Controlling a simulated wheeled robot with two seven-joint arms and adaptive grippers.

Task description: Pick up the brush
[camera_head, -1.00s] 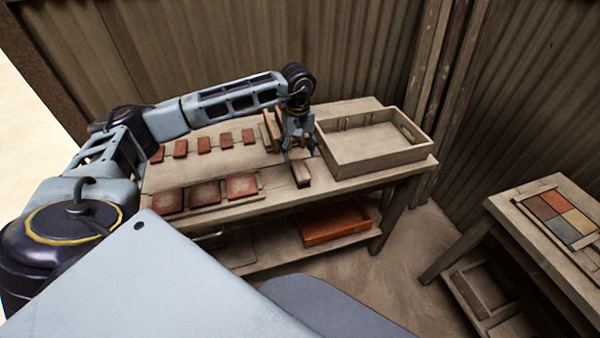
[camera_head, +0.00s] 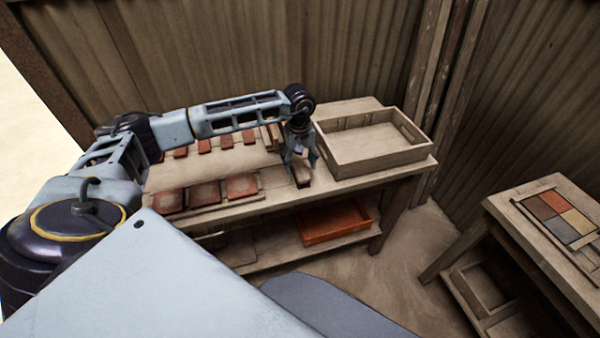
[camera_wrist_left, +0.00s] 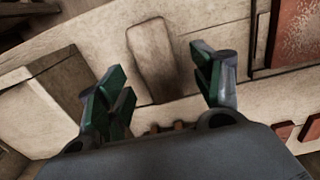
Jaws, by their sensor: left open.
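The brush (camera_head: 303,181) is a small block with a brown wooden back, lying at the front of the workbench, left of the wooden crate. It also shows in the left wrist view (camera_wrist_left: 152,50) as a tan oblong block beyond and between the fingers. My left gripper (camera_head: 299,163) is open and just over the brush, covering its rear part in the head view. In the wrist view, its green-padded fingers (camera_wrist_left: 158,80) stand apart on either side of the block's line. I cannot tell whether they touch it. My right gripper is out of view.
The wooden crate (camera_head: 328,160) stands close to the right of my gripper. Several red tiles (camera_head: 205,193) lie to the left in two rows. An orange tray (camera_head: 335,236) is on the lower shelf. A side table (camera_head: 512,222) with a coloured tile panel stands right.

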